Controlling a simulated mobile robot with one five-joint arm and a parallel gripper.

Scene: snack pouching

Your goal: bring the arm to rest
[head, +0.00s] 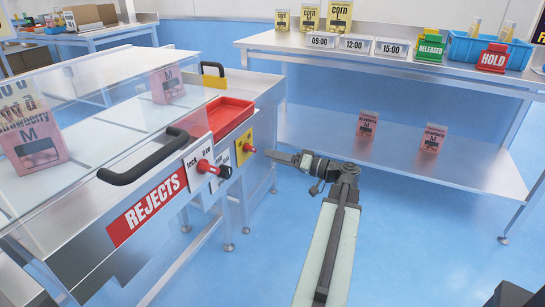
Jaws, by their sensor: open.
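My arm reaches up from the bottom centre and bends left at its end. I cannot tell from this view how far the fingertips are from the panel.
A steel machine with a REJECTS label (147,207), black handle (143,160) and red tray (217,116) stands at left. Pink strawberry pouches (367,125) stand on the lower shelf of the bench (300,42) at right. Blue floor (420,240) is clear at right.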

